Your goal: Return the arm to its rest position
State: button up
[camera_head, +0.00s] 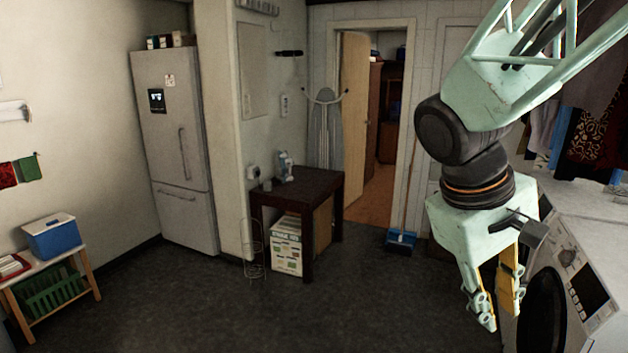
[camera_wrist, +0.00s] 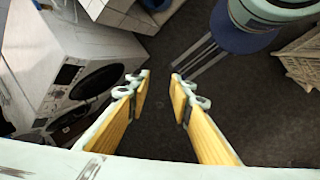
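My arm reaches in from the upper right of the head view, and my gripper (camera_head: 500,302) hangs pointing down in front of the washing machine. In the wrist view my gripper (camera_wrist: 162,82) shows two yellow-padded fingers with a clear gap between their tips. It is open, and nothing is between the fingers. Dark floor shows beyond them.
A white washing machine (camera_head: 590,275) stands close at the right; a machine (camera_wrist: 75,70) shows at the wrist view's left. A dark table (camera_head: 310,184), a grey fridge (camera_head: 172,130) and a low bench with a blue cooler (camera_head: 52,238) stand further off. The middle floor (camera_head: 380,300) is clear.

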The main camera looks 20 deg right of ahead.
jog(key=s+a+r+t+y, duration=0.1)
jog(key=a+r, duration=0.1)
jog(key=a, duration=0.5)
jog(key=s+a+r+t+y+p, duration=0.1)
jog(key=s+a+r+t+y, duration=0.1)
jog(key=a, duration=0.5)
jog(key=s+a+r+t+y+p, duration=0.1)
jog(key=a+r, duration=0.3)
jog(key=a, duration=0.3)
jog(key=shift+s+a+t+y, duration=0.2)
jog(key=shift+s+t+y, duration=0.1)
jog(key=shift+s, duration=0.05)
notch_tip(320, 180, down, 18)
jog(key=b, duration=1.7)
jog(key=shift+b, duration=0.4)
